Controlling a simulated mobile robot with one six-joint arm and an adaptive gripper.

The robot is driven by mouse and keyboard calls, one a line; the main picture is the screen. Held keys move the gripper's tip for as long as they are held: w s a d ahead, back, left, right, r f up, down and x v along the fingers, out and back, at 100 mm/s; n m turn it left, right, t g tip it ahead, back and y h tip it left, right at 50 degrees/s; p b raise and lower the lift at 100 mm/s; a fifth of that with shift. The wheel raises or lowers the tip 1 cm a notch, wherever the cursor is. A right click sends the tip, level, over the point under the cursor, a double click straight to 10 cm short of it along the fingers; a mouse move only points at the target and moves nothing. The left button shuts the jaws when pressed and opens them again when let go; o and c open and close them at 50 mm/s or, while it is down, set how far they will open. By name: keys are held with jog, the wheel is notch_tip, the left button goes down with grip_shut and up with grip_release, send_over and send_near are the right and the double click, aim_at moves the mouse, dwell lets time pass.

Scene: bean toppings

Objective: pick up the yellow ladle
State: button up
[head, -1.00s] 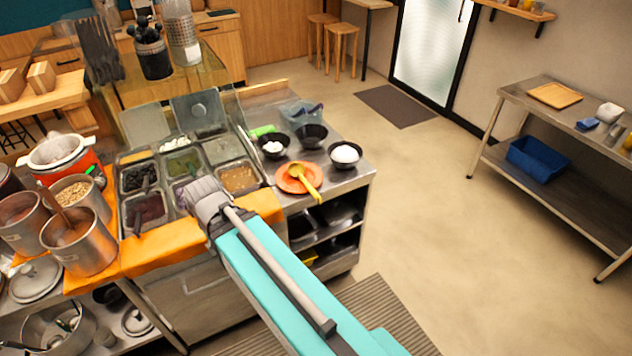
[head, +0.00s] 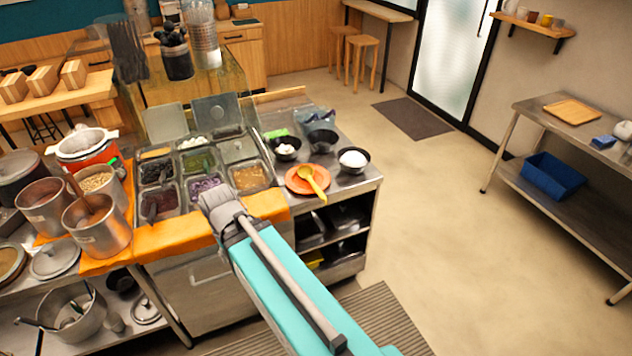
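The yellow ladle (head: 312,184) lies across an orange plate (head: 299,186) on the right end of the metal counter, its handle toward the front edge. The end of my arm, with my gripper (head: 213,199), reaches over the orange front ledge of the topping station, left of the ladle and apart from it. My gripper is seen from behind and is small; its fingers cannot be made out, so its opening does not show.
Black bowls (head: 353,160) stand behind and beside the plate, with a clear container (head: 316,121) further back. Topping pans (head: 205,188) lie left of the plate. Metal pots (head: 98,226) crowd the left. Open floor (head: 430,220) lies to the right.

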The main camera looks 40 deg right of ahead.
jog(key=shift+a, duration=0.15)
jog(key=shift+o, duration=1.2)
jog(key=shift+w+d, duration=0.25)
jog(key=shift+w, duration=0.05)
jog(key=m+t+h+b, duration=0.1)
jog(key=m+t+b, duration=0.2)
jog(key=t, duration=0.1)
send_near(317, 189)
jog(key=v, duration=0.4)
jog(key=shift+d+f, duration=0.1)
jog(key=shift+f, duration=0.15)
jog(key=shift+f, duration=0.15)
jog(key=b+x, duration=0.8)
jog(key=shift+w+f, duration=0.1)
jog(key=shift+w, duration=0.1)
